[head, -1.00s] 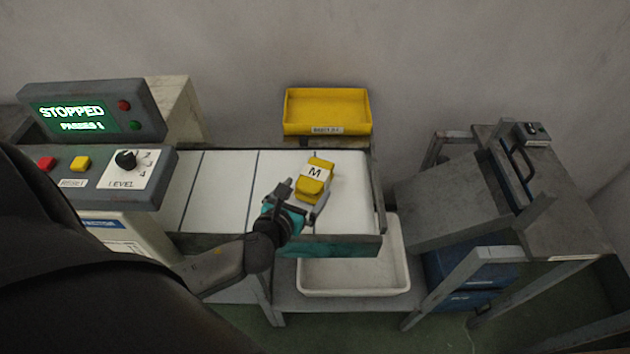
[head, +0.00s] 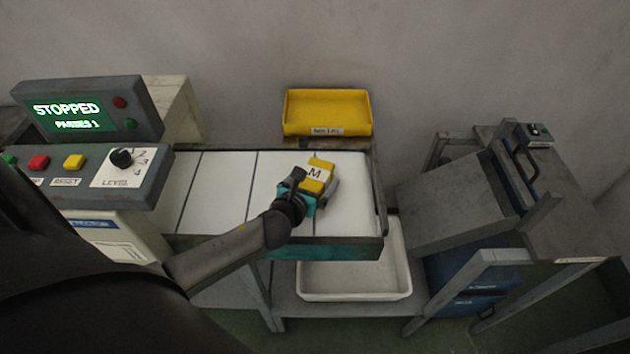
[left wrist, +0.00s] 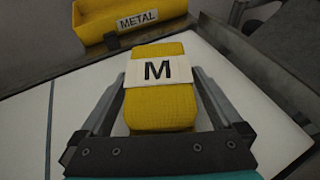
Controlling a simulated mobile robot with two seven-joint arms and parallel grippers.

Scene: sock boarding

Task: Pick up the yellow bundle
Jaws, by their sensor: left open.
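The yellow bundle (head: 322,167) lies on the white conveyor belt (head: 345,205) near its right end. It has a white band marked M. In the left wrist view the bundle (left wrist: 160,104) sits between the two fingers of my left gripper (left wrist: 160,88). The fingers are open, one along each side, with a small gap showing beside the bundle. In the head view my left gripper (head: 318,180) covers the near part of the bundle. My right gripper is not in view.
A yellow tray labelled METAL (head: 327,112) stands behind the belt. A white bin (head: 355,296) sits on a shelf below. A control panel (head: 90,178) with a STOPPED screen (head: 68,113) is at the left. A grey table (head: 565,225) is at the right.

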